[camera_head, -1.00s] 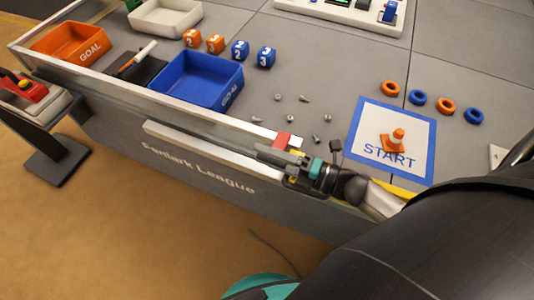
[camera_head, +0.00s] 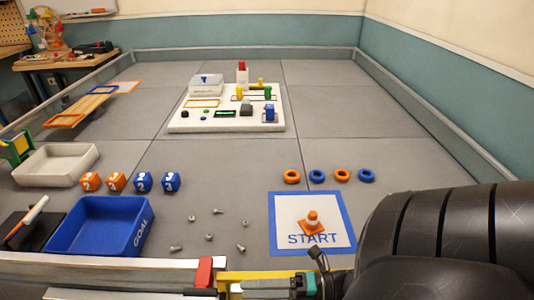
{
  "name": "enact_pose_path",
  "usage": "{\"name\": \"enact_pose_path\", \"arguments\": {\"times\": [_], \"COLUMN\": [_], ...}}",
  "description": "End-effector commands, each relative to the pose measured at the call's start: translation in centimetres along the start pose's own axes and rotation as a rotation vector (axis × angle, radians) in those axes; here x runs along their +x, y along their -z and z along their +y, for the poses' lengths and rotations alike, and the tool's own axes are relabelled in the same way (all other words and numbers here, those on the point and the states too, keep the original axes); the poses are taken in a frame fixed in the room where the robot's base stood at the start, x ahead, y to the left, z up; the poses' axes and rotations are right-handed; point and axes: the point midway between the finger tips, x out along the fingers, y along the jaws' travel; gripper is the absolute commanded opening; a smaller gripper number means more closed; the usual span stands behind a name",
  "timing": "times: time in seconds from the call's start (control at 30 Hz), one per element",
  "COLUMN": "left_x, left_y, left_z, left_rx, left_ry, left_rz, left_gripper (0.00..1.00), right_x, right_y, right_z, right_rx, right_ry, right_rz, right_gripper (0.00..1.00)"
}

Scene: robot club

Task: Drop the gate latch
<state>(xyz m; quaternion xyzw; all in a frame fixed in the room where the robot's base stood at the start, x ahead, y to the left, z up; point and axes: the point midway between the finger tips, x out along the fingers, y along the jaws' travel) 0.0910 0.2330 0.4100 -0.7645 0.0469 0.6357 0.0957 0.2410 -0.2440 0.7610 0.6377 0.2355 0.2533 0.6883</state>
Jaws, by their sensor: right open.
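The red gate latch piece (camera_head: 205,272) sits at the near edge of the arena, at the right end of the pale gate rail (camera_head: 110,264). A yellow strip (camera_head: 270,274) runs right from beside it. My right gripper (camera_head: 240,288) comes in from the right, low at the bottom edge, with its fingers pointing left. It is open and lies just right of and in front of the red piece. I cannot tell if it touches it. The lower part of the latch and some of the gripper are cut off or hidden. My left gripper is out of view.
Behind the rail are a blue bin (camera_head: 98,226), several loose screws (camera_head: 210,237), numbered cubes (camera_head: 143,181), and a START mat (camera_head: 338,205) with an orange cone (camera_head: 312,223). A white puzzle board (camera_head: 225,120) stands farther back. My black arm fills the lower right.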

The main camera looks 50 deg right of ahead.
Motion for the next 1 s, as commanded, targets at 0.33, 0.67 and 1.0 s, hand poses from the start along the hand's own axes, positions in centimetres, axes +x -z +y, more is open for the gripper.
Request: {"name": "enact_pose_path", "arguments": {"times": [0.33,0.67,1.0], "left_x": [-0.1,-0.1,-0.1], "left_y": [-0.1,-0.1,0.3], "left_z": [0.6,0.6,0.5], "left_rx": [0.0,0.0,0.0], "left_ry": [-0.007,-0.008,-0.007], "left_rz": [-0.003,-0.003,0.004], "left_gripper": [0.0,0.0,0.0], "right_x": [-2.5,-2.4,-2.4], "right_y": [0.0,0.0,0.0], "right_z": [0.0,0.0,0.0], "right_rx": [-0.001,0.0,0.0], "right_ry": [-0.001,-0.001,0.0], "right_rz": [0.001,0.001,0.001], "right_gripper": [0.52,0.52,0.52]}}
